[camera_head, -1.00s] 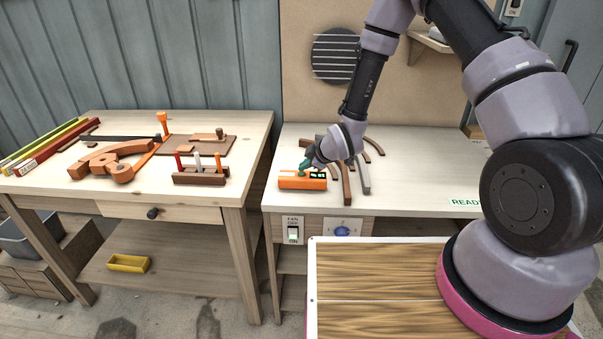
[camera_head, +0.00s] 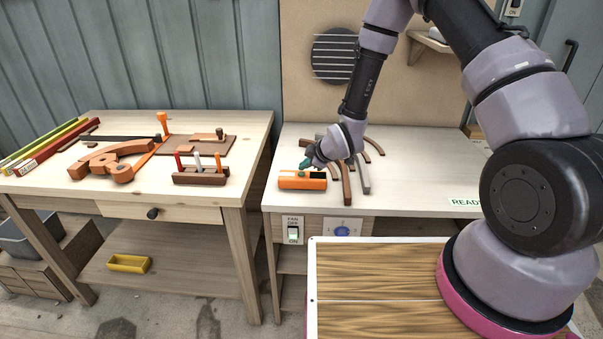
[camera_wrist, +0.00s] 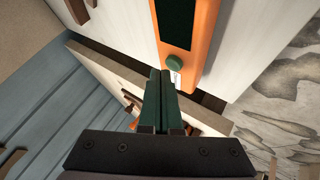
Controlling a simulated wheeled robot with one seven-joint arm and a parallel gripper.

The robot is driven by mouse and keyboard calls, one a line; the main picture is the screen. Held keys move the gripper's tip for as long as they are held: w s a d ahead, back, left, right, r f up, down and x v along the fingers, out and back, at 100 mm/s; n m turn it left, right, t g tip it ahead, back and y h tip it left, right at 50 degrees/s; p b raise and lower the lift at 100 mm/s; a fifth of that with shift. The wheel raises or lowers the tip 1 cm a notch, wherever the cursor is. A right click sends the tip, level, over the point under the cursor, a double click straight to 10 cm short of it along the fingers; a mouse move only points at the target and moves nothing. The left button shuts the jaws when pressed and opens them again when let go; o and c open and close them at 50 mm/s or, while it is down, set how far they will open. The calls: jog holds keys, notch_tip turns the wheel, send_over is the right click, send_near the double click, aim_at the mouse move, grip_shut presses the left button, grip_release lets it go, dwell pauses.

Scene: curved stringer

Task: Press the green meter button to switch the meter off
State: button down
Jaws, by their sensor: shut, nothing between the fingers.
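The orange meter (camera_head: 302,184) lies near the front left edge of the right bench. Its display (camera_head: 317,175) is dark, and it is also dark in the wrist view (camera_wrist: 175,24). The round green button (camera_wrist: 174,62) sits on the meter's face at one end of the display. My gripper (camera_head: 304,165) is shut and empty, with its dark green fingers just above the meter. In the wrist view the fingertips (camera_wrist: 160,74) are beside the button and seem a little apart from it.
Curved wooden strips (camera_head: 347,185) lie right behind the meter, under my wrist. A fan switch (camera_head: 293,230) and a blue knob (camera_head: 342,231) are on the bench front. The left bench (camera_head: 60,184) holds clamps, a tool rack (camera_head: 200,178) and wooden parts.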

jog(key=shift+r, duration=3)
jog(key=s+d+r+m+h, duration=0.2)
jog(key=d+r+m, duration=0.3)
jog(key=d+r, duration=0.5)
jog(key=s+d+r+m+h, duration=0.15)
jog(key=d+r+m, duration=0.45)
jog(key=r, duration=0.8)
jog(key=s+d+r+m, duration=0.5)
jog(key=s+r, duration=0.1)
jog(key=s, duration=0.5)
jog(key=s+d+r+m, duration=0.5)
jog(key=s+r, duration=0.2)
jog(key=s, duration=0.4)
jog(key=shift+s+r, duration=0.25)
jog(key=shift+s, duration=0.15)
jog(key=shift+h, duration=0.25)
